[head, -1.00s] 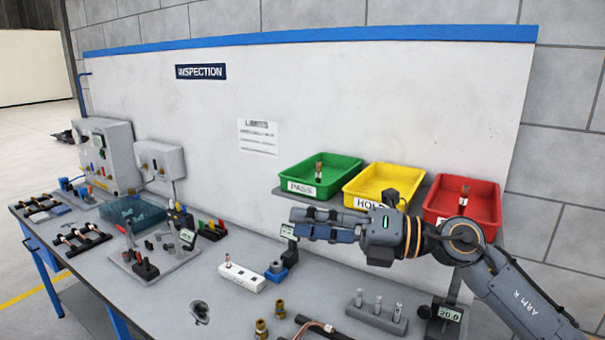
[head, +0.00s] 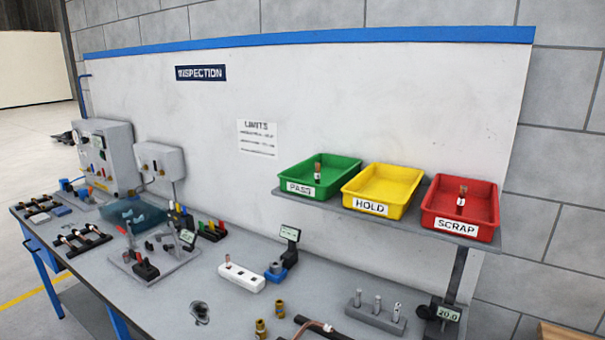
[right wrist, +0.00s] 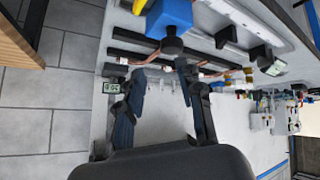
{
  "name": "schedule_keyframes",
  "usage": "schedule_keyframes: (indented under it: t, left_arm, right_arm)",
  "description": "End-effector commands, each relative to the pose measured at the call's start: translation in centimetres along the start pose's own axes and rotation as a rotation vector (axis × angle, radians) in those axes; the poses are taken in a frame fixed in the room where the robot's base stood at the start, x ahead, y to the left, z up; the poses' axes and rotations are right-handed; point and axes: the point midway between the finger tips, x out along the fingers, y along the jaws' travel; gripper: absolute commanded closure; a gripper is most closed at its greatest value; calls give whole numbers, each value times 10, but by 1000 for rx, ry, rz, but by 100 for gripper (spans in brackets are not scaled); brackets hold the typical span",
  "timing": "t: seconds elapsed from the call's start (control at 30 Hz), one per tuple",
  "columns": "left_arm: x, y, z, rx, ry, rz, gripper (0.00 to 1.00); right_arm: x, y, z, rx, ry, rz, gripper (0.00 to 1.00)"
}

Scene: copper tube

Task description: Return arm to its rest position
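My right arm is out of the head view. In the right wrist view my right gripper (right wrist: 161,73) has its two dark fingers spread apart with nothing visible between them. The bench and its fixtures lie beyond the fingertips in that view. My left gripper is in neither view. In the head view a short copper piece with a white label (head: 317,172) stands in the green PASS tray (head: 298,189). Another labelled piece (head: 461,197) stands in the red SCRAP tray (head: 480,231). The yellow HOLD tray (head: 371,208) looks empty.
The trays sit on a raised shelf (head: 330,205) above the grey bench (head: 210,320). On the bench are a white block with holes (head: 242,278), a blue-based gauge (head: 285,262), a grey block with pins (head: 375,318) and brass fittings. A blue object (right wrist: 168,18) lies beyond my right fingertips.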

Motion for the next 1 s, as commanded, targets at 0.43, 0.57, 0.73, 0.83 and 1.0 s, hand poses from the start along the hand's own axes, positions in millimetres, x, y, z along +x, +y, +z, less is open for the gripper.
schedule_keyframes:
  t: [0.43, 0.57, 0.73, 0.83, 1.0]
  left_arm:
    - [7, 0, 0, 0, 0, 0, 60]
    - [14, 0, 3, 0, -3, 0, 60]
    - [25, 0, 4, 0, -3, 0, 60]
    - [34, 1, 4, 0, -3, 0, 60]
    - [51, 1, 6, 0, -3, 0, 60]
  right_arm:
    - [-29, -44, 145, 89, -451, -168, 63]
    - [5, -53, 166, 87, -462, -170, 63]
    - [56, -68, 206, 83, -483, -175, 63]
    - [91, -80, 242, 79, -501, -179, 63]
    - [149, -102, 319, 71, -533, -186, 63]
